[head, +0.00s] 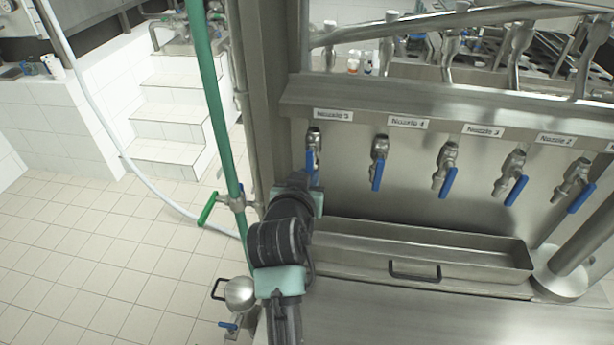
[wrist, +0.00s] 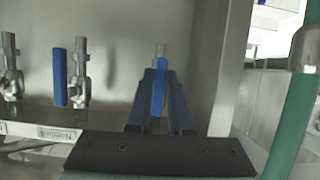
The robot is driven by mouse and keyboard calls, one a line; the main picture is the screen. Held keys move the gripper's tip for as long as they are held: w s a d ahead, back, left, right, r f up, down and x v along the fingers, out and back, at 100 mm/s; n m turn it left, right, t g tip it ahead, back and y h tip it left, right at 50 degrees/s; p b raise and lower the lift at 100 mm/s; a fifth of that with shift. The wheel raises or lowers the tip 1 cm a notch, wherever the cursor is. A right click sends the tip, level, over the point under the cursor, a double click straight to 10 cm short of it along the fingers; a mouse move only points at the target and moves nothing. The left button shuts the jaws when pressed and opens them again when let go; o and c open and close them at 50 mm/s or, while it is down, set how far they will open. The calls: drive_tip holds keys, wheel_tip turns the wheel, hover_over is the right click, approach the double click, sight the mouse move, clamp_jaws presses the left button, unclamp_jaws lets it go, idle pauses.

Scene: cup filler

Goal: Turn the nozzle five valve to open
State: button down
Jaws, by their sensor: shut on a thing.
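The nozzle five valve (head: 314,138) is the leftmost of the row on the steel panel, under its label. Its blue handle (head: 310,160) hangs downward in the head view, its lower part hidden by my arm. In the wrist view, which is upside down, the blue handle (wrist: 159,86) stands between the two fingers of my gripper (wrist: 160,98). My gripper is shut on this handle. In the head view the fingertips are mostly hidden behind my wrist.
The nozzle 4 valve (head: 379,148) and several others with blue handles line the panel to the right. A steel trough (head: 440,258) lies below. A green pipe (head: 215,110) and a steel post (head: 268,90) stand close on the left. Tiled floor (head: 90,250) is free further left.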

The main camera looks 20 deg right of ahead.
drive_tip(key=c, duration=0.8)
unclamp_jaws()
drive_tip(key=b+v, duration=0.4)
drive_tip(key=v, duration=0.9)
drive_tip(key=shift+f, duration=0.1)
